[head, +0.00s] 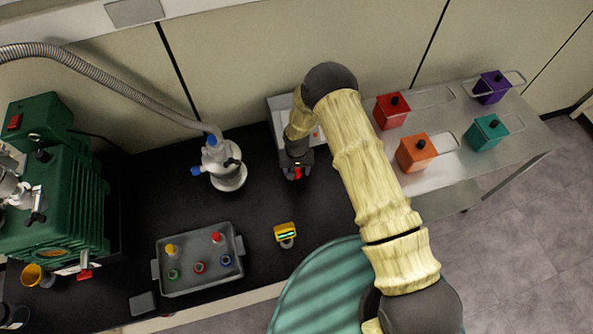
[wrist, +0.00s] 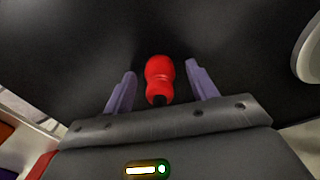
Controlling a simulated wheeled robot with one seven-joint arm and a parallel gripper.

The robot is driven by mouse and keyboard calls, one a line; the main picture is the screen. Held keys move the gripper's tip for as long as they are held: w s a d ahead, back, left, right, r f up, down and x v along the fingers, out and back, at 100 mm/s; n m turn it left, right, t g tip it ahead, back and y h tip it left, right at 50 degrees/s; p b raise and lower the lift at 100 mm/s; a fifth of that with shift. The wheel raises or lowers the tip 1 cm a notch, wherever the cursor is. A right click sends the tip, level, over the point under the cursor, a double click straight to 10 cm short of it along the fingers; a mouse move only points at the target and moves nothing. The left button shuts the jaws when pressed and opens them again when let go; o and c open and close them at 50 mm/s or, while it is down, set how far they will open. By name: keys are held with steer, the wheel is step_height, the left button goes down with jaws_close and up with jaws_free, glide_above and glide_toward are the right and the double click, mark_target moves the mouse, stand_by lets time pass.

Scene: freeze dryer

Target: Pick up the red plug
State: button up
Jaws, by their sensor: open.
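The red plug (wrist: 159,76) is a rounded red piece with a narrower waist and a dark lower end. In the wrist view it lies between the two purple fingers of my gripper (wrist: 161,69), with a visible gap on each side. My gripper is open and its fingers stand to the left and right of the plug. In the head view my gripper (head: 296,173) is over the black bench, and a small red part of the plug (head: 298,174) shows at its tip. The plug's lower end is partly hidden by the gripper body.
A grey tray (head: 158,286) with several coloured-cap bottles stands at the lower left. A glass flask (head: 225,177) on a hose stands left of my gripper. A yellow device (head: 286,232) sits nearer. Coloured boxes, including a red one (head: 391,112), stand on the metal table at right.

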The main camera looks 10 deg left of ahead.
steer(key=c, duration=1.1)
step_height(320, 180, up, 10)
steer(key=b, duration=0.3)
steer(key=shift+b, duration=0.35)
